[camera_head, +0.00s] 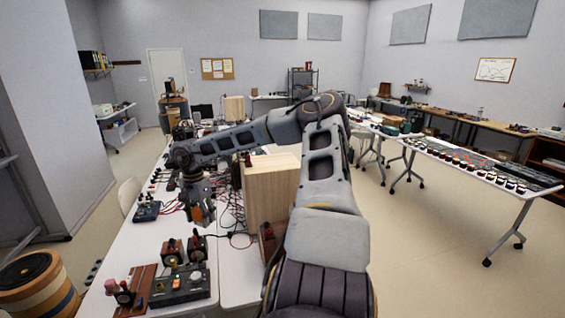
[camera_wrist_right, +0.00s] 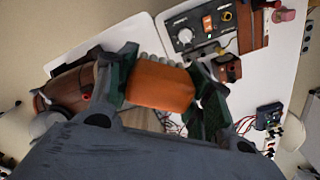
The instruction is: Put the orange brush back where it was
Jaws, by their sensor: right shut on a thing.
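The orange brush (camera_wrist_right: 160,88) is between the two fingers of my right gripper (camera_wrist_right: 163,85) in the right wrist view. A pale ribbed part shows along its upper edge there. The fingers are closed on its sides and hold it. In the head view my right gripper (camera_head: 197,198) points down over the white table (camera_head: 135,248), left of the wooden box. The brush is small and hard to make out in that view. I cannot tell how far it is above the table. My left gripper is not in view.
The wooden box (camera_head: 268,195) stands right of the gripper, with tangled red and black cables between. A dark blue device (camera_head: 147,211) lies left. Two small dark-red units (camera_head: 196,247) and a black control box (camera_head: 180,286) are nearer.

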